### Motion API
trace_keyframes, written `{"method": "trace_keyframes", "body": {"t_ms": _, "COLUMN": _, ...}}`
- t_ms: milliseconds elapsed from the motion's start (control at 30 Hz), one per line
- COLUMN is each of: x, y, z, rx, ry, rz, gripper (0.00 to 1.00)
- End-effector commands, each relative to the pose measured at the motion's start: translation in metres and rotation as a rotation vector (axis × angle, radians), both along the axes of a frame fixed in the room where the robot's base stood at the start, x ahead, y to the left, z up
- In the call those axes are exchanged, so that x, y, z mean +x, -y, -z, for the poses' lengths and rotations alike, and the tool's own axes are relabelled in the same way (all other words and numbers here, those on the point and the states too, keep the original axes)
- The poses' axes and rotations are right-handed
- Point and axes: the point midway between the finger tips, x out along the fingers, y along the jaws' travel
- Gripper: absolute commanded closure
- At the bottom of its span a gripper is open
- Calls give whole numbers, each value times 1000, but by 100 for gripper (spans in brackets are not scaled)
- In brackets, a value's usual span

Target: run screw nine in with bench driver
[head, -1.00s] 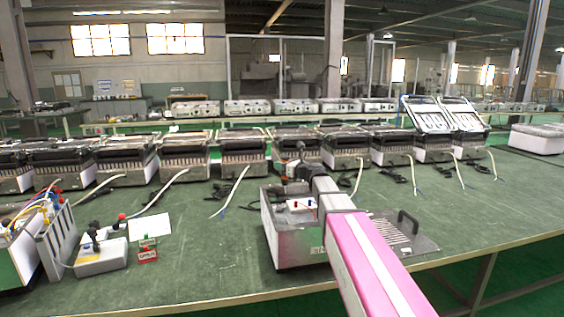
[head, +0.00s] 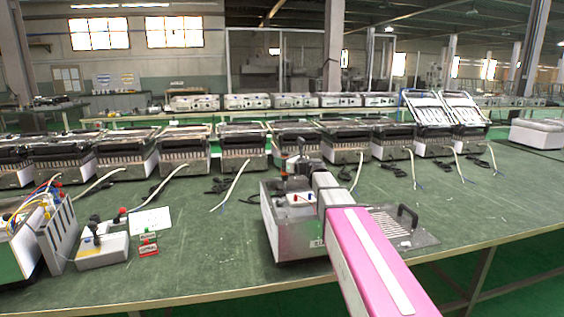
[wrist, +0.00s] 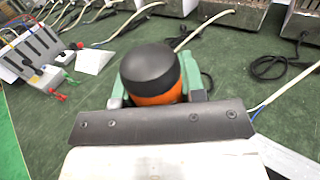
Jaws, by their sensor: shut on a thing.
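My gripper (head: 298,168) is over the open metal appliance housing (head: 292,246) on the green bench. In the wrist view it is shut on the bench driver (wrist: 152,75), which has a rounded black cap and an orange body. The driver appears roughly upright between the fingers. Its tip and screw nine are hidden in both views, so I cannot tell whether they touch. In the head view my arm covers part of the housing. A small white part with red and blue spots (head: 299,198) shows inside the housing.
A slotted metal panel with a black handle (head: 407,217) lies to the right of the housing. Several appliances with cords line the back.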

Motion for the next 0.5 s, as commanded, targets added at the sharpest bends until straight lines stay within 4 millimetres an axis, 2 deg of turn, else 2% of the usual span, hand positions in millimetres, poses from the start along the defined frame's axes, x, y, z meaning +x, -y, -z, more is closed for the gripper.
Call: {"method": "trace_keyframes", "body": {"t_ms": 500, "x": 0, "y": 0, "z": 8, "rx": 1, "ry": 1, "rz": 0, "gripper": 100}}
